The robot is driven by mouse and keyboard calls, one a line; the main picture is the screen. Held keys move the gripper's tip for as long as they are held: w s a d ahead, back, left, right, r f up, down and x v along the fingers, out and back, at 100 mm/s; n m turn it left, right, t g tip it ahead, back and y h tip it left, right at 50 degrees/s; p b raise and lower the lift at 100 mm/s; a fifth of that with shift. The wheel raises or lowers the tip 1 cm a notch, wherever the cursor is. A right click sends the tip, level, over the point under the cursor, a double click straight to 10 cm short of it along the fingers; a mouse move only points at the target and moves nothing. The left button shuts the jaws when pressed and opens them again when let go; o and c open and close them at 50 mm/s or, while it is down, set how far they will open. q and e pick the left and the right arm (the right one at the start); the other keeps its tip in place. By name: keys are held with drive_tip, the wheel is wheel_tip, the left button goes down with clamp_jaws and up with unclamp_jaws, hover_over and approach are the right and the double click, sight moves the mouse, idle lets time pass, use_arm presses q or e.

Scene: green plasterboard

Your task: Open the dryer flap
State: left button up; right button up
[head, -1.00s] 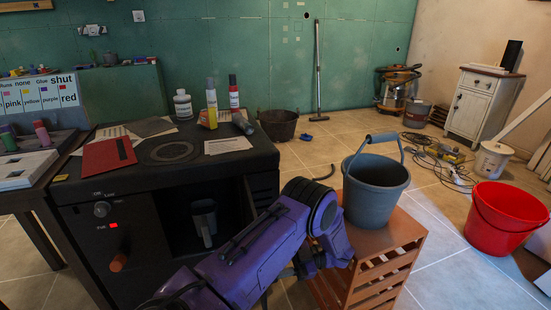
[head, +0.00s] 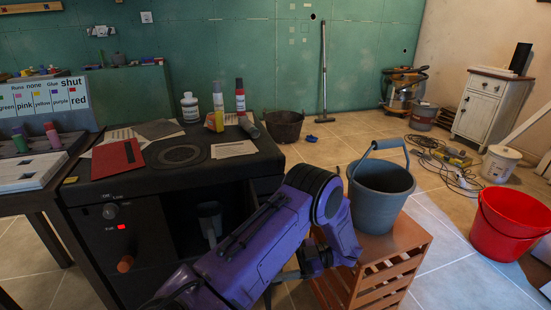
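The dryer appears to be the black cabinet (head: 95,190) at left centre, with an off/low dial (head: 110,211), a lit red light and an orange-brown knob (head: 125,264) on its front. A dark opening (head: 182,222) shows in its front, with a grey cup-like container (head: 210,218) inside. I cannot make out a separate flap; my purple arm covers the lower right of the front. Neither gripper shows in the head view.
A grey bucket (head: 381,195) stands on a slatted wooden crate (head: 385,250) close right of my arm. A red bucket (head: 508,222) stands on the floor farther right. Tiled floor behind is partly clear.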

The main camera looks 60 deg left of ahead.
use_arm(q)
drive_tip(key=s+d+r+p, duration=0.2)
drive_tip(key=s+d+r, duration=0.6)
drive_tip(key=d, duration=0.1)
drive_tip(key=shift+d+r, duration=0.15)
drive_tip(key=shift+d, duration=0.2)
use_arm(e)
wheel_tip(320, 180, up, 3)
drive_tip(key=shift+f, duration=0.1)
